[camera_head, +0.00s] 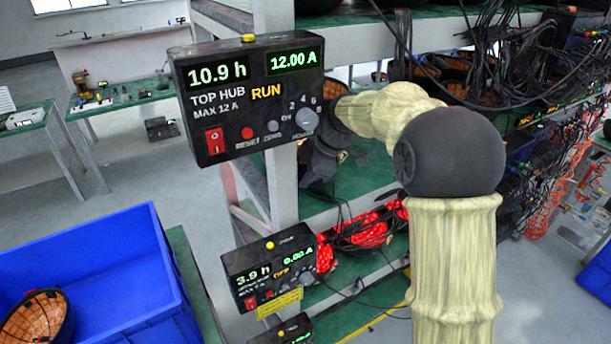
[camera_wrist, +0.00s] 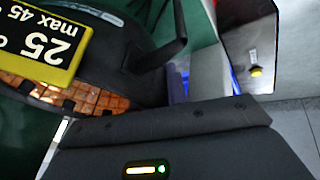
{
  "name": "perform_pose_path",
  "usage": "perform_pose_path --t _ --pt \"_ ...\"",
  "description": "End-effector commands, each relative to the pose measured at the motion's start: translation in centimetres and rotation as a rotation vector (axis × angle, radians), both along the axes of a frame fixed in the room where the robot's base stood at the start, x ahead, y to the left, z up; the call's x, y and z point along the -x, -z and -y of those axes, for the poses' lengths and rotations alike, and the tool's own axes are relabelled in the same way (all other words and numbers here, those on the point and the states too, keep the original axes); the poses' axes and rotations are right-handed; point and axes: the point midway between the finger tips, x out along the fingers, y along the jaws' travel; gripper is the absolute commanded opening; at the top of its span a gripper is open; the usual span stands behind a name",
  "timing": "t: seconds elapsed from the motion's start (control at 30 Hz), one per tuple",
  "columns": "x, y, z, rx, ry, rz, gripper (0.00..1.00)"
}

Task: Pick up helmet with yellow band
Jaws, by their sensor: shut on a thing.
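My gripper (camera_head: 325,165) reaches into the rack's middle level, just right of the front post in the head view. In the wrist view its dark housing fills the bottom, and a dark finger (camera_wrist: 168,55) meets the rim of a black helmet (camera_wrist: 110,62). The jaws are shut on this helmet. Its open underside shows a glowing orange lining. No yellow band shows on its visible part; most of its shell is out of frame or hidden.
The top hub box (camera_head: 250,100) stands close left of my gripper. A lower hub box (camera_head: 268,268) and red-lit helmets (camera_head: 365,232) are below. Dark cables (camera_head: 470,45) hang at the right. A blue bin (camera_head: 150,290) holding a helmet (camera_head: 38,322) is lower left.

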Motion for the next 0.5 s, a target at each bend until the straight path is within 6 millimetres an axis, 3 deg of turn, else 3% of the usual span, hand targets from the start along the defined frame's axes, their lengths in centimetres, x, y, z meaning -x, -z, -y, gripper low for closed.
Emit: perform_pose_path --t 0.33,0.5 --pt "-0.1 -2.7 0.1 -0.002 0.0 0.006 0.0" --pt "0.8 -2.5 1.8 -0.001 0.003 0.004 0.0"
